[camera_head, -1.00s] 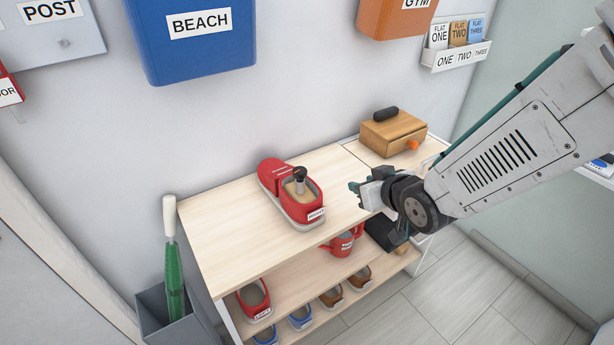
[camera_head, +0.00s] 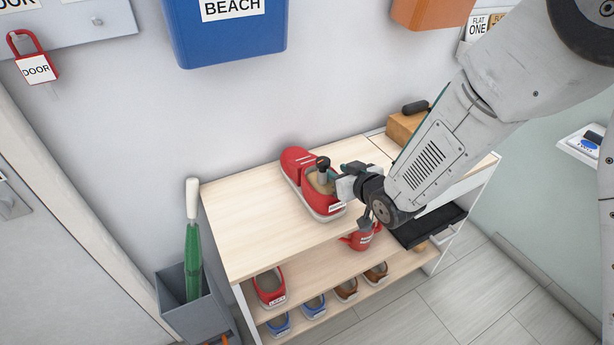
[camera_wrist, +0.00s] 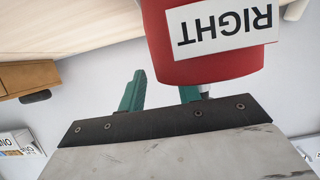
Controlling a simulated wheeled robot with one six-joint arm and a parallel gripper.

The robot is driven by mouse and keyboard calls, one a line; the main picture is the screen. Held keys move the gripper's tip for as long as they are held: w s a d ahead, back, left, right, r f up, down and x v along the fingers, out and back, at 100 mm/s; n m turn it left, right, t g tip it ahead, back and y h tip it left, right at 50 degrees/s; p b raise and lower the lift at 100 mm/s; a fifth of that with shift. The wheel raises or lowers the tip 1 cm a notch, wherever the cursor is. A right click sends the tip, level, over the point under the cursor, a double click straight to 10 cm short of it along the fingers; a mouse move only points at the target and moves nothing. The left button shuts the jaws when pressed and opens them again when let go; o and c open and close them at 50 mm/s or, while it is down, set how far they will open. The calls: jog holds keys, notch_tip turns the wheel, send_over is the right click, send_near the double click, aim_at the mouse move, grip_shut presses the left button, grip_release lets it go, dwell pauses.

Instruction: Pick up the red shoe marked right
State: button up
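The red shoe marked right (camera_head: 295,165) stands on the top of the light wood shelf unit (camera_head: 245,215). A dark-knobbed insert (camera_head: 323,172) stands up in its opening. In the wrist view its red heel (camera_wrist: 205,66) and an upside-down RIGHT label (camera_wrist: 222,25) are close at the top. My gripper (camera_head: 337,176) is just right of the shoe's heel end. In the wrist view my gripper (camera_wrist: 162,92) has its teal fingers apart, with an empty gap visible between them. The heel hides the right finger's tip. I cannot tell whether they touch.
Another red shoe (camera_head: 270,285) sits on the lower shelf with blue and brown shoes (camera_head: 376,272). A wooden box (camera_head: 402,127) stands behind the arm. The top's left part is clear.

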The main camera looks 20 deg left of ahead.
jog(key=shift+f, duration=0.1)
grip_shut()
dwell(1.3)
